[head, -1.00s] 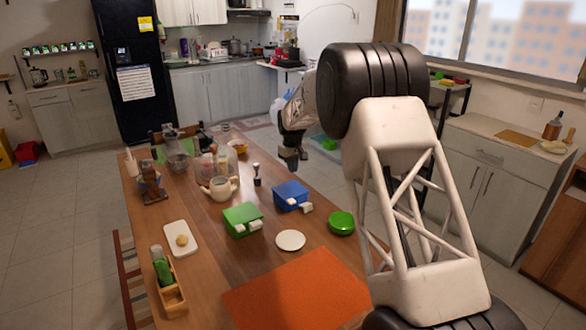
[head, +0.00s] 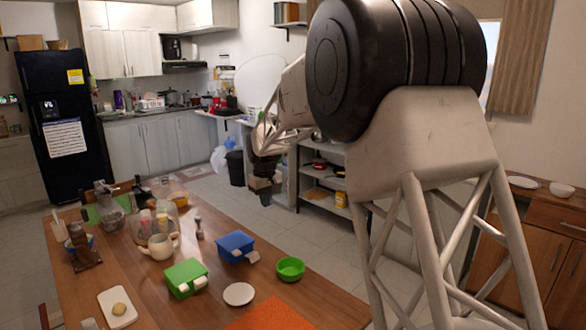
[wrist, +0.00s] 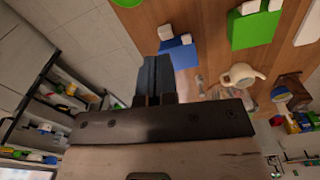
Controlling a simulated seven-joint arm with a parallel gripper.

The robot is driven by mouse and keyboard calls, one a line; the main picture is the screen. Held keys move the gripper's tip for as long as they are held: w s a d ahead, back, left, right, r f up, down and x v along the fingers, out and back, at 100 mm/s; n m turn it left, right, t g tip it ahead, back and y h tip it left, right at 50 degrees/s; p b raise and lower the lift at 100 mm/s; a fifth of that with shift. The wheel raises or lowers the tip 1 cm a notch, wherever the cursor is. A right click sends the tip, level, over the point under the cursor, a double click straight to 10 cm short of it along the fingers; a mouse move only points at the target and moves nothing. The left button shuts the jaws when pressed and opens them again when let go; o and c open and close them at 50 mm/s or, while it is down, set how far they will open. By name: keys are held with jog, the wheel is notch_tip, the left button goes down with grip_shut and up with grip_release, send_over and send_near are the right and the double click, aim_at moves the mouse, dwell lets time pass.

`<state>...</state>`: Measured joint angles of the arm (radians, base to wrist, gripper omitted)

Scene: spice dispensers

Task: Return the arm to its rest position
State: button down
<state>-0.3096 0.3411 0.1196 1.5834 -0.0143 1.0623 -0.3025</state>
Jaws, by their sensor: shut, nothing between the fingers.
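My arm reaches across the right of the head view. My gripper (head: 264,184) hangs from its far end, and in the picture it lies past the table's right edge, over the floor. In the wrist view its fingers (wrist: 154,80) are together with nothing between them. The blue box (head: 235,246) and the green box (head: 185,278), each with white parts at the front, stand on the table, apart from the gripper. In the wrist view, the blue box (wrist: 178,53) shows just beyond the fingertips and the green box (wrist: 254,27) farther right.
The wooden table (head: 215,308) also holds a green bowl (head: 290,268), a white plate (head: 239,294), a cream mug (head: 159,246), a clear container of jars (head: 152,224) and an orange mat (head: 268,317). A shelf rack (head: 322,180) stands behind the arm.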

jog(key=s+d+r+m, duration=0.1)
jog(key=s+d+r, duration=0.2)
jog(key=s+d, duration=0.45)
jog(key=s+d+r+m+t, duration=0.1)
jog(key=s+d+r, duration=0.35)
jog(key=s, duration=0.55)
jog(key=s+d+r+m, duration=0.1)
jog(key=s+d+r, duration=0.1)
jog(key=s+d, duration=0.5)
jog(key=s+d+f+m, duration=0.2)
jog(key=s+d+f, duration=0.1)
jog(key=s, duration=1.2)
jog(key=s+d+f+m+t, duration=0.1)
jog(key=s+d, duration=0.4)
jog(key=s, duration=1.1)
notch_tip(320, 180, down, 2)
jog(key=shift+d+f+m, duration=0.1)
jog(key=shift+d+m, duration=0.05)
jog(key=shift+m, duration=0.45)
jog(key=shift+w, duration=0.1)
